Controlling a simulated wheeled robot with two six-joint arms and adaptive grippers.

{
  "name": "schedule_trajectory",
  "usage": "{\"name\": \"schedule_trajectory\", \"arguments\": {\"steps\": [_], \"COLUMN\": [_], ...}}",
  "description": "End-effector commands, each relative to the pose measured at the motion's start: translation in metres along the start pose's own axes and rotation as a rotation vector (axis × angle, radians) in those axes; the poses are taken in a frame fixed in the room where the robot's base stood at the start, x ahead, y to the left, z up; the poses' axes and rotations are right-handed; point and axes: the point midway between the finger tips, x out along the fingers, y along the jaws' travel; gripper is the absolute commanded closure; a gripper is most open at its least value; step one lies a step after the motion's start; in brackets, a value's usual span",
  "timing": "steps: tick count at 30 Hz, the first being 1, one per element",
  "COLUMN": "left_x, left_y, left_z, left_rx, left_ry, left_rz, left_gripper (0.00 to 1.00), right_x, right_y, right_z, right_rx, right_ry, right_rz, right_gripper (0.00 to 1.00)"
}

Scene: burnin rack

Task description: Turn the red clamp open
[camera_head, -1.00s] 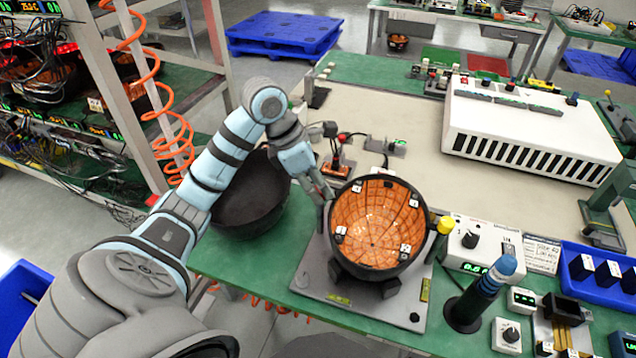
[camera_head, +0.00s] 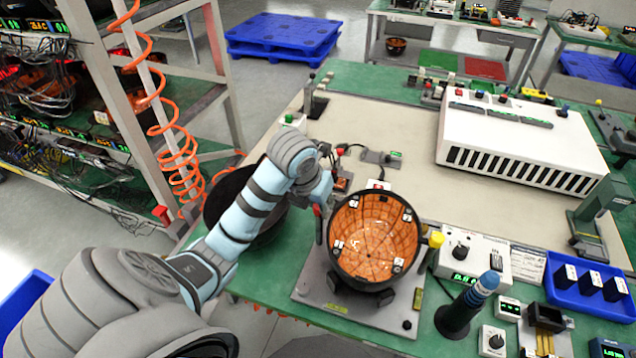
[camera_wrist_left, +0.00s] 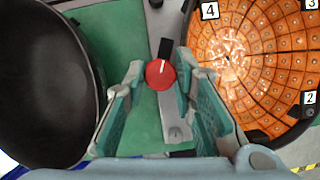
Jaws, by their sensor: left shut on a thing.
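The red clamp (camera_wrist_left: 160,75) has a round red knob with a white line and a black end, on a grey strip beside the orange-lined bowl. My left gripper (camera_wrist_left: 161,76) reaches down over it, with a finger on each side, shut on the knob. In the head view, my left gripper (camera_head: 318,206) is at the left edge of the orange-lined bowl (camera_head: 375,240), and the clamp is mostly hidden there. This bowl sits on a grey plate (camera_head: 397,333); its numbered labels show in the wrist view. My right gripper is not in view.
An empty black bowl (camera_head: 222,205) stands close on the left, partly behind my arm. To the right are a yellow-capped post (camera_head: 436,240), a white control box (camera_head: 470,258) and a blue-topped post (camera_head: 470,305). The beige mat behind has free room.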

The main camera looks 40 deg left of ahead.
Motion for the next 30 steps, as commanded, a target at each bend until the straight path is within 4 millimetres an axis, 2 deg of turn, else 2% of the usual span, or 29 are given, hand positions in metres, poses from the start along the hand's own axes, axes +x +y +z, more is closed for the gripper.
{"name": "schedule_trajectory", "arguments": {"steps": [1,7,24,25,28,30], "left_x": [-0.0032,-0.0017,0.0001,0.0001,0.0002,0.0002], "left_y": [-0.0009,-0.0011,-0.0009,-0.0009,-0.0009,-0.0009], "left_z": [0.0009,0.0003,0.0001,0.0001,0.0001,0.0], "left_rx": [-0.022,-0.093,-0.124,-0.124,-0.124,-0.123], "left_ry": [0.002,0.002,0.0,0.0,0.0,0.0], "left_rz": [0.008,0.039,0.052,0.052,0.052,0.052], "left_gripper": [1.0,1.0,1.0,0.71,0.56,0.56], "right_x": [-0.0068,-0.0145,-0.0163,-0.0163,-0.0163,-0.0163], "right_y": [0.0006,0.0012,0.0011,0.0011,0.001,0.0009], "right_z": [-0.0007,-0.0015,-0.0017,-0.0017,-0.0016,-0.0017], "right_rx": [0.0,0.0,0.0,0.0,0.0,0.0], "right_ry": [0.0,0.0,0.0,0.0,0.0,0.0], "right_rz": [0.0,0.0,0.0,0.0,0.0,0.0], "right_gripper": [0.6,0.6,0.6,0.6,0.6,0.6]}}
